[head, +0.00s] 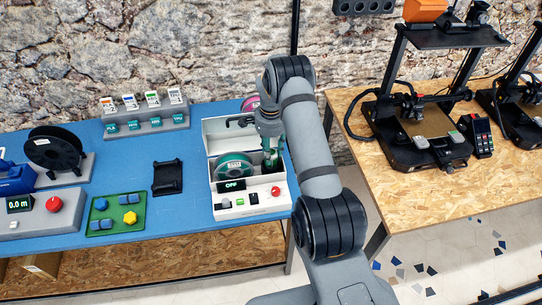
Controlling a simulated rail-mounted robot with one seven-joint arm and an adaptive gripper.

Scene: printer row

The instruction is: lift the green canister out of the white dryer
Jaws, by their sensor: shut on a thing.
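The white dryer (254,211) stands on the blue table with its top open. The green canister (275,157) is upright at the right-hand part of the dryer. My gripper (270,139) comes from above and is shut on the canister's upper part. The gripper hides the canister's top. The canister's lower end is at the dryer's opening, and I cannot tell whether it touches the floor inside.
A black holder (167,177) and a green tray (118,214) with small parts lie left of the dryer. A grey rack (146,122) of cards stands behind. Black printers (415,120) stand on the wooden table at right. Blue table around the black holder is clear.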

